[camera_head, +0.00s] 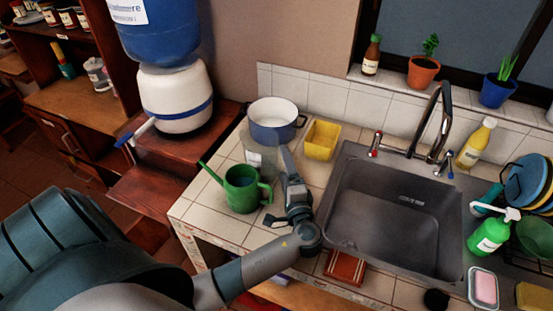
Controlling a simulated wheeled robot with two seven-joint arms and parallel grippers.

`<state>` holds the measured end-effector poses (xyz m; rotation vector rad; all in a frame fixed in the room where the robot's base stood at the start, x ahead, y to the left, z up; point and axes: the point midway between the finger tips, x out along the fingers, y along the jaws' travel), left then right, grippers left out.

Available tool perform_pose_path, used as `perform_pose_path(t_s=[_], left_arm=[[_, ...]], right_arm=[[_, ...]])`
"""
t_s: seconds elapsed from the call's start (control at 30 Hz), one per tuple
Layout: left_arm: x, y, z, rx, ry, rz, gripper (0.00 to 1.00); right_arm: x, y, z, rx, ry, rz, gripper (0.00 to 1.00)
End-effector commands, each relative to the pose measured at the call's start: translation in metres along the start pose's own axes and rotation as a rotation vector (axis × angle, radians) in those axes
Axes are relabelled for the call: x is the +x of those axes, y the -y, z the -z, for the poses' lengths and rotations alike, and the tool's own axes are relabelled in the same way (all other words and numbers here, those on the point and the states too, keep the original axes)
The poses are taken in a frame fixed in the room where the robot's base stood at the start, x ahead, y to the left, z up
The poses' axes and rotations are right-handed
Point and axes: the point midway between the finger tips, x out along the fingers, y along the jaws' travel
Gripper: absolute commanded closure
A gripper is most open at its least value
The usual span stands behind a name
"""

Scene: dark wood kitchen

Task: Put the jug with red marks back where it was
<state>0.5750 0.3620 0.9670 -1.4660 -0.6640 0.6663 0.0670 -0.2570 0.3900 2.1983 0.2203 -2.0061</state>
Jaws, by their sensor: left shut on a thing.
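My left gripper (285,163) reaches over the tiled counter, left of the sink, and is shut. A clear, greyish jug (260,157) shows faintly at the left of its fingers, between the blue-and-white pot and the green watering can. The gripper appears shut on this jug. Red marks on it cannot be made out at this size. The jug's lower part is partly hidden by the watering can, and I cannot tell whether it touches the counter. My right gripper is not in view.
A green watering can (242,187) stands close left of my gripper. Behind are a blue-and-white pot (273,121) and a yellow container (322,140). The sink (391,215) at the right looks empty. A water dispenser (176,97) stands at the left on a wooden stand.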

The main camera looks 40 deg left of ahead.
Motion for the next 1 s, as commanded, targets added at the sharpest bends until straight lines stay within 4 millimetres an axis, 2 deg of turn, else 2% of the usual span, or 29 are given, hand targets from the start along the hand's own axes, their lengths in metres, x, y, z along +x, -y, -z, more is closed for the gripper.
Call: perform_pose_path(t_s=[0.27,0.43,0.8,1.0], left_arm=[[0.0,0.015,0.0,-0.004,0.001,0.002,0.55],[0.0,0.04,0.0,-0.009,0.001,0.003,0.55],[-0.043,0.081,0.061,-0.009,-0.001,0.0,0.55],[-0.059,0.099,0.083,-0.005,0.0,0.001,0.55]], right_arm=[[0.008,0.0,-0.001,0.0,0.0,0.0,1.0],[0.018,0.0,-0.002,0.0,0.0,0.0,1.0],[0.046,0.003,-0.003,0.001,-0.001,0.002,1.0],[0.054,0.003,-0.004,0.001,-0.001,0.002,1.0]])
